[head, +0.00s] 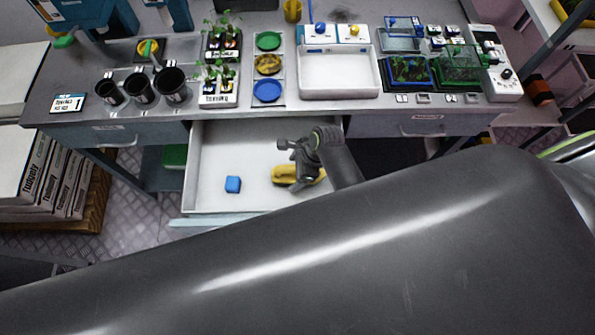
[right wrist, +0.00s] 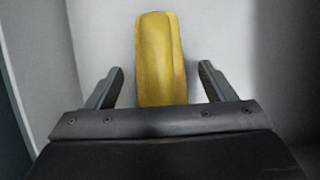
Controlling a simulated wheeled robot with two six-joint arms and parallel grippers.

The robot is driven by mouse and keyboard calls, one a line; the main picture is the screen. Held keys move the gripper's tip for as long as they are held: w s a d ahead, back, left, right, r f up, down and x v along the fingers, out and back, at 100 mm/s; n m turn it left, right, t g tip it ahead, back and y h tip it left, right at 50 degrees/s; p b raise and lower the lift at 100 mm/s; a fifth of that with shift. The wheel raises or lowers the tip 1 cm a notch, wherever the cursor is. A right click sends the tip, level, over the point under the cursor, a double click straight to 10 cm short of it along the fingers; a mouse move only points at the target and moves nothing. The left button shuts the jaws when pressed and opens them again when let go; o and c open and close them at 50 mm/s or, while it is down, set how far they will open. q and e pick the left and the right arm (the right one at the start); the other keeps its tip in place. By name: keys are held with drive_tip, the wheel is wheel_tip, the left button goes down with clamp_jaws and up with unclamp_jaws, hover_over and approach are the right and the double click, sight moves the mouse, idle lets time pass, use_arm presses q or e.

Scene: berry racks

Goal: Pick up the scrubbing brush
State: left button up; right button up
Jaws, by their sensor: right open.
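The scrubbing brush, a yellow oblong thing (head: 290,174), lies in the open white drawer (head: 214,150) below the bench. My right gripper (head: 300,158) is down in the drawer over the brush and hides part of it. In the right wrist view, the yellow brush (right wrist: 160,50) lies lengthwise between the two fingers of my open right gripper (right wrist: 161,68). A gap shows on each side, so the fingers do not touch it there. The brush's underside is hidden. My left gripper is not in view.
A blue cube (head: 233,184) lies in the drawer left of the brush. The bench (head: 190,110) above holds black pots (head: 140,86), plant trays and a white bin (head: 340,75). Stacked boxes (head: 45,180) stand at the left.

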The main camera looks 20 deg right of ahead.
drive_tip(key=shift+f, duration=0.2)
drive_tip(key=shift+c, duration=0.3)
drive_tip(key=c, duration=1.1)
drive_tip(key=shift+o, duration=0.2)
drive_tip(key=shift+r, duration=0.1)
wheel_tip(320, 180, up, 10)
drive_tip(key=shift+f, duration=0.1)
